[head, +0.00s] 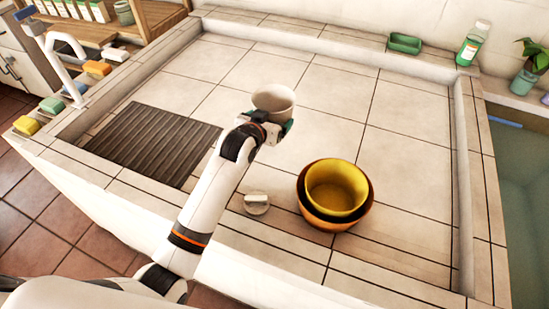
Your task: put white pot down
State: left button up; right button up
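The white pot (274,99) is upright in the head view, above or on the tiled basin floor near its middle. My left arm reaches up from the lower left, and my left gripper (270,121) is at the near side of the pot, apparently closed around its lower part. The gripper hides the pot's base, so I cannot tell whether it touches the tiles. My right gripper is not in view.
A yellow bowl (337,187) sits inside an orange bowl (336,220) to the right. A small pale round object (257,203) lies left of them. A dark ribbed mat (152,145) is at left. Tiles behind and right of the pot are clear; a raised rim (466,190) borders the basin.

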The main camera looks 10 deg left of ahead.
pick_arm(q)
notch_tip(320, 180, down, 10)
jog(key=shift+w+d+f, duration=0.1)
jog(key=shift+w, duration=0.05)
dwell(0.3)
jog(key=shift+f, duration=0.15)
jog(key=o, duration=0.8)
jog(key=shift+r, duration=0.2)
jog(key=v, duration=1.2)
